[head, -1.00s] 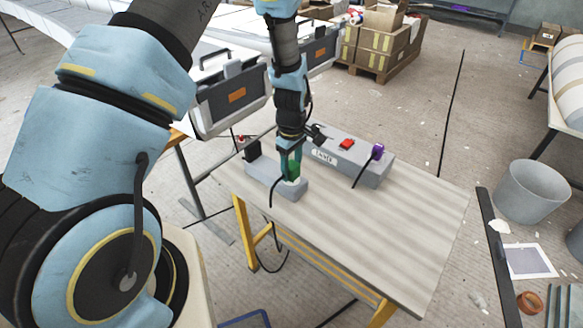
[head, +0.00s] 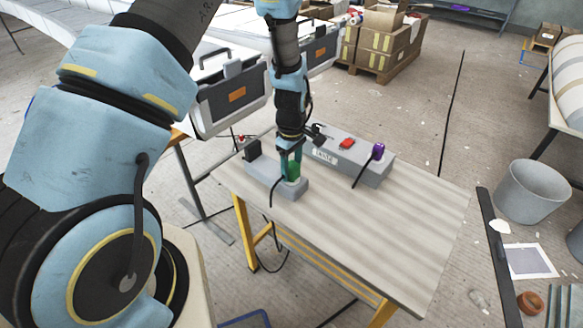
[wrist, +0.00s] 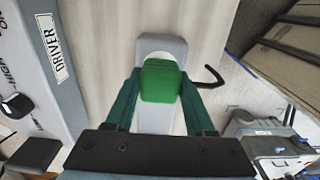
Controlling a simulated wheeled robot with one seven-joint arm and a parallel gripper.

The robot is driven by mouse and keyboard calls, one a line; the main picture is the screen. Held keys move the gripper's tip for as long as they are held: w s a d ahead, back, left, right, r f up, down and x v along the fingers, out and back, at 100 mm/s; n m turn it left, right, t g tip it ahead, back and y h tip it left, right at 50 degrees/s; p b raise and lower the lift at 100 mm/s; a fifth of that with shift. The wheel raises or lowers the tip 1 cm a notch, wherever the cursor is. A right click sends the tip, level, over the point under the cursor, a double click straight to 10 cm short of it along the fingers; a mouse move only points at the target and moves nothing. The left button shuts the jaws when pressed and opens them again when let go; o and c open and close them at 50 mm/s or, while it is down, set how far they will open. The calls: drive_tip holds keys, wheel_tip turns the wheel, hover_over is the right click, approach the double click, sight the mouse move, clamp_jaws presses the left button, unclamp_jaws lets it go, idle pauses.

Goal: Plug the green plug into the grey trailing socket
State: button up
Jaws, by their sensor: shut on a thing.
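The green plug (head: 294,169) is between the fingers of my gripper (head: 290,168), which is shut on it. It also shows in the wrist view (wrist: 161,80), with a teal finger on each side and its black cable leaving to the right. The grey trailing socket (head: 299,189) lies on the table under the plug; its end shows beyond the plug in the wrist view (wrist: 163,45). The plug is upright over the socket and looks at or very near its face. The contact itself is hidden. A black plug (head: 252,149) stands in the socket's far left end.
A larger grey box (head: 370,172) labelled DRIVER, with a red switch (head: 346,144) and a purple plug (head: 378,151), lies just behind the socket. The right part of the table (head: 400,230) is clear. Grey cases (head: 235,98) stand behind the table.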

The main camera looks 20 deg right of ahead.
drive_tip(key=shift+f, duration=0.35)
drive_tip(key=o, duration=1.3)
wheel_tip(320, 180, up, 11)
drive_tip(key=b, duration=0.3)
drive_tip(key=shift+f, duration=0.1)
